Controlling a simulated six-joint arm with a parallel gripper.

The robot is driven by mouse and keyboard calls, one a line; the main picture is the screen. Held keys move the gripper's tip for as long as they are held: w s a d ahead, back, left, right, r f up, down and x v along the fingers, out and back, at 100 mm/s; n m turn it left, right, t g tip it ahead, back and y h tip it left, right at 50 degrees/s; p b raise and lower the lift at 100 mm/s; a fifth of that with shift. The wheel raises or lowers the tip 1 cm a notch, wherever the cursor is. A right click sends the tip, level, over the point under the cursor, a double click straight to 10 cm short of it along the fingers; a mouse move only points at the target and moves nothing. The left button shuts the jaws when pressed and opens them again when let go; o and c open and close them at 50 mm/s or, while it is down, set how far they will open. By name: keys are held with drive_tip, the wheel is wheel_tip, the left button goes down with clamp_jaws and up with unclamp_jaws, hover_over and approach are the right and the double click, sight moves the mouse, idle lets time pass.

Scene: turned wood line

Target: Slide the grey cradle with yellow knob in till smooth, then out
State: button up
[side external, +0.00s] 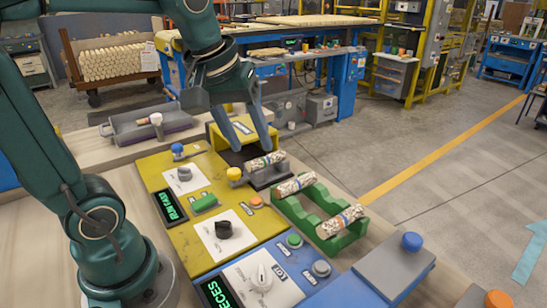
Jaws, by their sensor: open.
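The grey cradle (271,180) sits at the right side of the yellow housing (217,143), outside its dark opening. A speckled turned piece (266,160) with a coloured band lies on the cradle. The yellow knob (234,174) stands at the cradle's left end, by the yellow panel. My gripper (253,148) is open and points down, its fingers just above and behind the piece and knob. It appears empty. The fingers hide part of the housing, and I cannot tell the exact gap to the piece.
A green rack (325,236) with two speckled pieces stands to the right. The yellow panel (158,180) carries knobs, a green switch and a display. A blue panel (217,271) with buttons lies in front. A grey box with a blue knob (411,241) stands at the right.

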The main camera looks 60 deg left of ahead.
drive_tip(key=w+a+f+n+g, duration=0.1)
drive_tip(key=w+a+f+n, duration=0.15)
drive_tip(key=a, duration=0.25)
drive_tip(key=w+a+f+n+g, duration=0.1)
drive_tip(key=w+a+f+n, duration=0.15)
drive_tip(key=a, duration=0.25)
drive_tip(key=n+g, duration=0.2)
drive_tip(key=n, duration=0.1)
hover_over(233, 170)
drive_tip(key=shift+h, duration=0.4)
wheel_tip(233, 170, down, 6)
drive_tip(key=shift+f, duration=2.55)
drive_tip(key=shift+c, duration=0.3)
clamp_jaws()
drive_tip(key=shift+r, duration=0.1)
